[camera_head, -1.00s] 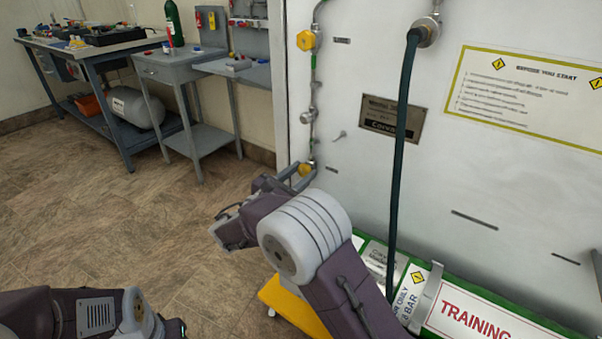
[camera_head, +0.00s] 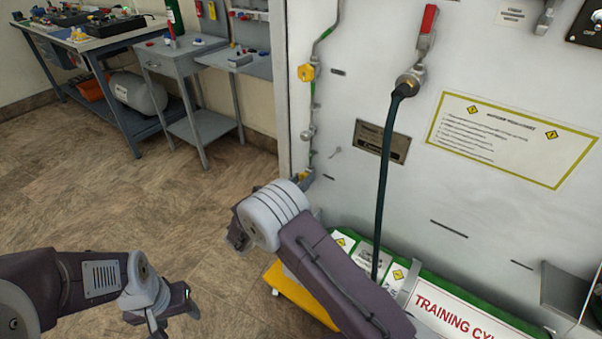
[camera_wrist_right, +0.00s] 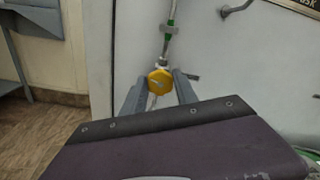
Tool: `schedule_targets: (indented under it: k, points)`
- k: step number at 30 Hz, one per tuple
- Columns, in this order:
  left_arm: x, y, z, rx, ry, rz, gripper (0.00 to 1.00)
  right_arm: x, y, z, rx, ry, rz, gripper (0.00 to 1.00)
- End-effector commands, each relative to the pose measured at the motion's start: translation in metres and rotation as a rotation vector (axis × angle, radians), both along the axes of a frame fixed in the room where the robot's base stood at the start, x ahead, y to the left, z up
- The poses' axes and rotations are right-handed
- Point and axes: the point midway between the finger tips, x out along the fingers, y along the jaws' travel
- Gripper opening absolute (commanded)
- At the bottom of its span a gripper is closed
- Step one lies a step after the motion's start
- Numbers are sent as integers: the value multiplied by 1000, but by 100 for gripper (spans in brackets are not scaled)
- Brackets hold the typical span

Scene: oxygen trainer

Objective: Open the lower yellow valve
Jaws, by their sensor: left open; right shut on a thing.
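The lower yellow valve (camera_wrist_right: 160,82) is a faceted yellow knob on a thin pipe along the panel's left edge. In the right wrist view my right gripper (camera_wrist_right: 160,92) has one finger on each side of the knob and is shut on it. In the head view the valve (camera_head: 303,174) is mostly hidden behind my right gripper and wrist. My left gripper (camera_head: 176,314) is open and empty above the floor at the bottom left, far from the valve. I cannot tell how far the knob is turned.
An upper yellow valve (camera_head: 306,72) sits higher on the same pipe. A dark hose (camera_head: 384,170) hangs from a fitting below a red-handled lever (camera_head: 428,20). A green-and-white training cylinder (camera_head: 460,312) lies below the panel. Grey workbenches stand at the back left; the floor (camera_head: 110,190) between is clear.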

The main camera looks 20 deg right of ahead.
Motion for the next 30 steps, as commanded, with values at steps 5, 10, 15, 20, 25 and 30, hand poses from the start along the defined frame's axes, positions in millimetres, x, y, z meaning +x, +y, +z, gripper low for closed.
schedule_targets:
  k: [5,10,15,20,25,30]
  points:
    - [0,0,7,0,0,0,57,0,0,0,-19,26,0,0]
    - [0,0,7,0,0,0,57,0,0,-1,-24,32,0,0]
    - [0,0,7,0,0,0,57,0,0,-1,-23,31,0,0]
    - [0,0,7,0,0,0,57,0,0,-1,-23,31,0,57]
    - [0,0,7,0,0,0,57,0,0,-1,-23,31,0,57]
    - [0,0,9,0,0,0,57,-2,3,0,-22,29,1,57]
